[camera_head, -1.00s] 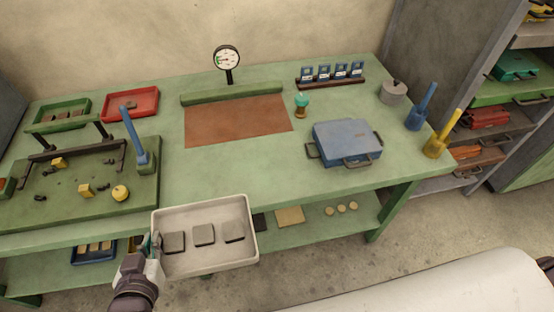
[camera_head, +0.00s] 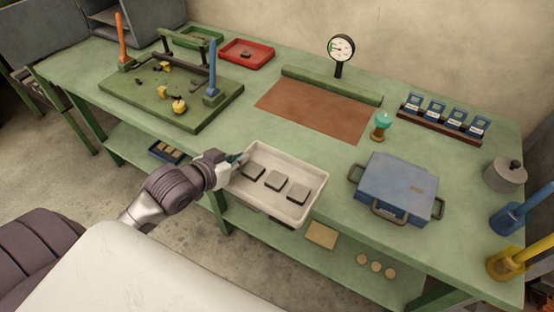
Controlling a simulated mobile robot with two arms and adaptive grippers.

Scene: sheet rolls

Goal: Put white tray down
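The white tray (camera_head: 318,197) holds three dark grey square pieces, the middle one here (camera_head: 276,180). It is at the front edge of the green workbench (camera_head: 235,122), overlapping it in the picture; I cannot tell whether it touches the bench top. My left gripper (camera_head: 236,160) is at the tray's left end, shut on its rim, with the fingertips partly hidden. The tray looks about level. My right gripper is not in view.
A blue case (camera_head: 398,187) stands right of the tray. A brown mat (camera_head: 315,110) lies behind it, with a dial gauge (camera_head: 341,48) beyond. A green fixture board (camera_head: 190,120) is at left. Bare bench top lies between board, mat and tray.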

